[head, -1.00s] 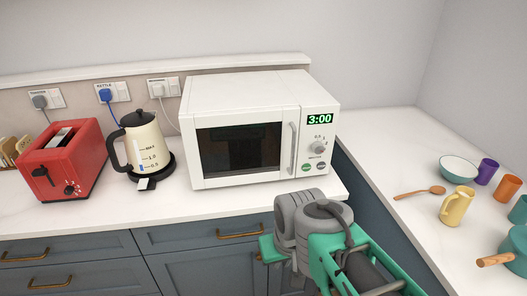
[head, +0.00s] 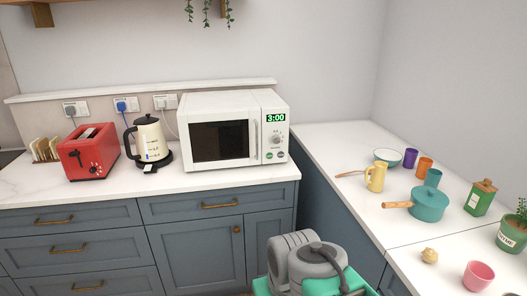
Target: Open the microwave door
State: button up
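The white microwave (head: 233,96) stands on the counter against the back wall. Its door (head: 219,141) has a dark window and looks shut, and the upright handle (head: 255,140) is at the door's right edge. The green clock on the panel at the right reads 3:00. My grey and green arm shows at the bottom of the head view, in front of the lower cupboards and apart from the microwave. My gripper's fingers are not in view.
A cream kettle (head: 148,138) stands close left of the microwave, with a red toaster (head: 89,153) further left. The right counter holds a yellow jug (head: 376,177), a teal pan (head: 429,204), cups and a bowl (head: 388,156). Bare counter (head: 318,137) lies right of the microwave.

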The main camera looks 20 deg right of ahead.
aim_at(226, 139)
jog(key=u, duration=0.6)
jog(key=i, duration=0.4)
jog(key=u, duration=0.75)
jog(key=i, duration=0.85)
jog(key=z, duration=0.65)
jog(key=i, duration=0.75)
jog(key=z, duration=0.95)
